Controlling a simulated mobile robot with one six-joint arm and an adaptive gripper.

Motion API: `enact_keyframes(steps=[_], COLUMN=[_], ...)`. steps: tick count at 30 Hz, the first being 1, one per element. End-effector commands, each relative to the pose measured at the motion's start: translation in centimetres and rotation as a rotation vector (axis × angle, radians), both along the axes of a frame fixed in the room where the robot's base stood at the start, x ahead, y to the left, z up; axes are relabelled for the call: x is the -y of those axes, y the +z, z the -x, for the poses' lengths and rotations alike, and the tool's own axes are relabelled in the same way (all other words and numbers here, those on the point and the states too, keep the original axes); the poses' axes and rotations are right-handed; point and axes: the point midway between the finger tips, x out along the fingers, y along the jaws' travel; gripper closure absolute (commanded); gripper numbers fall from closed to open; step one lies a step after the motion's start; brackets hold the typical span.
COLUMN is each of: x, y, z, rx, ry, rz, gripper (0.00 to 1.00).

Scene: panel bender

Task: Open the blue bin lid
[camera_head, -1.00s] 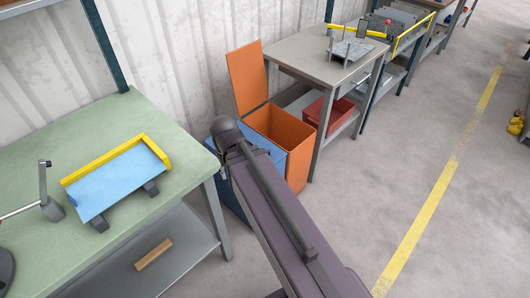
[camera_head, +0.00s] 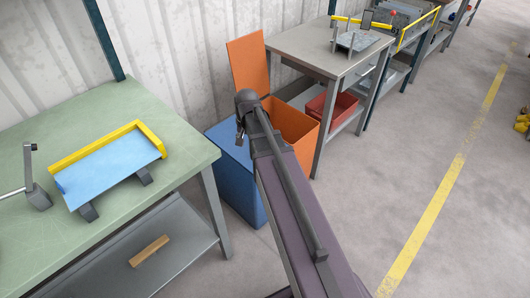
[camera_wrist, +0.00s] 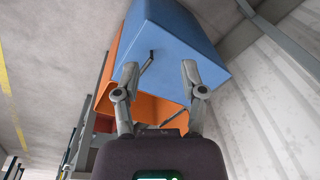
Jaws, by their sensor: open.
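The blue bin (camera_head: 240,192) stands on the floor between the green table and the orange bin, and its lid (camera_head: 222,146) looks shut. My arm crosses in front of it and hides part of it. In the wrist view the blue bin (camera_wrist: 180,30) fills the upper middle, with a dark thin handle (camera_wrist: 148,61) on it. My gripper (camera_wrist: 160,69) is open and empty, its two fingers spread towards the bin. The handle shows between the fingers, closer to the left one; I cannot tell whether they touch it. The fingers are hidden behind my arm in the head view.
The orange bin (camera_head: 293,123) stands right beside the blue bin, its lid (camera_head: 248,65) upright. The green table (camera_head: 110,215) is on the left and a grey workbench (camera_head: 305,46) behind on the right. Open floor (camera_head: 390,180) lies to the right.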

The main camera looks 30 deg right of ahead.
Motion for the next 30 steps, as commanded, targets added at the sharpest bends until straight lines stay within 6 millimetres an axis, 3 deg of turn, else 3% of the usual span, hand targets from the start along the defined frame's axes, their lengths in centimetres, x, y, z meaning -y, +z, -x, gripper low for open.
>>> enact_keyframes(steps=[1, 6, 13, 18, 30], x=[2.0, 7.7, 13.5, 15.2, 15.3], y=[-2.1, -5.2, -7.6, -8.1, -8.1], z=[-2.4, -6.9, -10.5, -11.2, -11.3], rx=[0.009, 0.034, 0.059, 0.065, 0.066], ry=[-0.077, -0.332, -0.574, -0.648, -0.655], rz=[-0.01, -0.049, -0.091, -0.104, -0.106], gripper=[0.46, 0.46, 0.46, 0.46, 0.46])
